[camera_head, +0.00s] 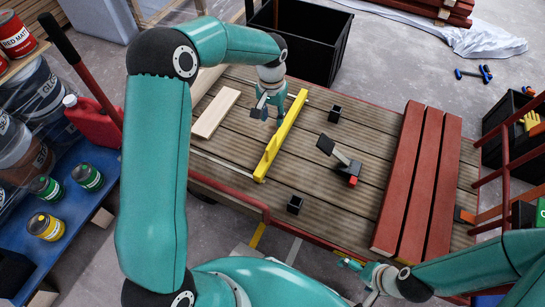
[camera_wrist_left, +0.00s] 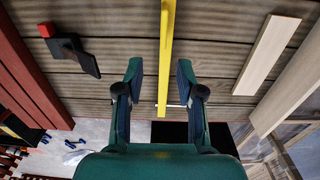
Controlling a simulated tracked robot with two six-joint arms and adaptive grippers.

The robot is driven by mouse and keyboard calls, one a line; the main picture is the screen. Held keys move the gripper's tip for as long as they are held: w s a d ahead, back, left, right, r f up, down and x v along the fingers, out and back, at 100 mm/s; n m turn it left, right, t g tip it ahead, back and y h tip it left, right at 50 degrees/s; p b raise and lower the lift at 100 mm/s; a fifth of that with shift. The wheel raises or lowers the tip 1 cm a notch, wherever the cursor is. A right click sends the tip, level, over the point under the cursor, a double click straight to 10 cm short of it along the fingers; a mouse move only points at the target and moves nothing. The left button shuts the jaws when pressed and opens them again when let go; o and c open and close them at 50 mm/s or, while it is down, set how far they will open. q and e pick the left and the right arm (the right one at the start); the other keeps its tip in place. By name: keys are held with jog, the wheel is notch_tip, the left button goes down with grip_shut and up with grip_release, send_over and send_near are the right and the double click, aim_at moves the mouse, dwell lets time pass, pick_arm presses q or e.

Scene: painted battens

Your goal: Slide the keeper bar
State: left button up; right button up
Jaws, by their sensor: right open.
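The keeper bar appears to be the long yellow bar (camera_head: 281,136) lying across the plank deck (camera_head: 225,158). My left gripper (camera_head: 268,110) is open and empty beside the bar's far part in the head view. In the left wrist view the yellow bar (camera_wrist_left: 167,45) runs lengthwise in line with the gap between the open left fingers (camera_wrist_left: 160,70). I cannot tell how high they are above it. My right gripper (camera_head: 358,280) is open and empty near the deck's front edge, far from the bar.
Red battens (camera_head: 418,180) lie at the right and a pale batten (camera_head: 216,112) at the left. A black crate (camera_head: 300,40) stands behind the deck.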

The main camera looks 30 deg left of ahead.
aim_at(272, 142)
pick_arm(q)
jog(key=f+b, duration=0.2)
jog(key=f, duration=0.3)
jog(key=f+b, duration=0.2)
jog(key=f, duration=0.4)
jog(key=f+b, duration=0.2)
jog(key=f, duration=0.3)
jog(key=shift+a+f, duration=0.25)
jog(key=shift+f, duration=0.1)
grip_shut()
jog(key=shift+d, duration=0.1)
